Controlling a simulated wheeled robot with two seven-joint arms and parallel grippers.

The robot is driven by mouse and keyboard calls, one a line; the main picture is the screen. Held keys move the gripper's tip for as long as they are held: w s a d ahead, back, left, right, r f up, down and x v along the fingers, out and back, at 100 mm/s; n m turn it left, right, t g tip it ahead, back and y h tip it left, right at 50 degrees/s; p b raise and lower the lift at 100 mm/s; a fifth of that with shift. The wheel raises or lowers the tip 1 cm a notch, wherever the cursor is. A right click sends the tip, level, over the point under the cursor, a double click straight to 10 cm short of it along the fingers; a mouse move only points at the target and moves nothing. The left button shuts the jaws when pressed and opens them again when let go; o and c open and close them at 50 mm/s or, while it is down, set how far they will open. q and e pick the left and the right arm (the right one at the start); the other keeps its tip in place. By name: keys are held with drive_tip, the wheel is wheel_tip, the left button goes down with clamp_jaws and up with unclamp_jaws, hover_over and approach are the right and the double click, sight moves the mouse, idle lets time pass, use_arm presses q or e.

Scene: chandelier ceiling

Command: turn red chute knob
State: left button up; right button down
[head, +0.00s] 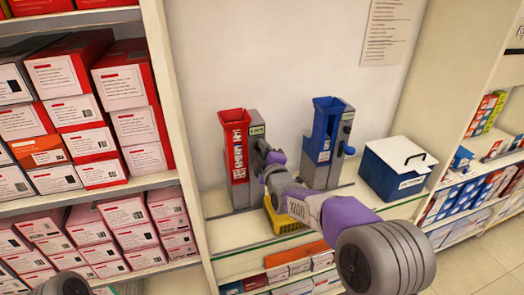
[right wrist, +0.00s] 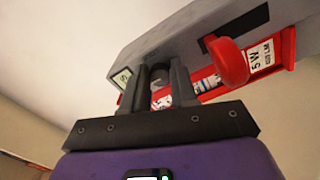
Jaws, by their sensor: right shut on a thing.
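The red chute (head: 234,150) is a tall dispenser with a red front and grey side, standing upright on the counter. My right gripper (head: 264,152) reaches its grey right side. In the right wrist view the fingers (right wrist: 160,88) are closed around a small dark round knob (right wrist: 160,72) on the grey housing (right wrist: 205,40). The knob is mostly hidden between the fingers, so its turn angle cannot be told. A red lever (right wrist: 228,62) sticks out of a dark slot beside it, apart from the fingers. My left gripper is out of view.
A blue chute (head: 325,140) with a side knob stands to the right, behind my right forearm. A yellow basket (head: 282,222) sits below my wrist. A blue box with a white lid (head: 400,155) is farther right. Shelves of red-and-white boxes (head: 125,80) stand close on the left.

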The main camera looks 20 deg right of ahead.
drive_tip(key=c, duration=0.9)
unclamp_jaws()
drive_tip(key=s+p, duration=0.1)
drive_tip(key=s, duration=0.6)
drive_tip(key=shift+s+d, duration=0.1)
drive_tip(key=shift+s, duration=0.2)
drive_tip(key=shift+f, duration=0.1)
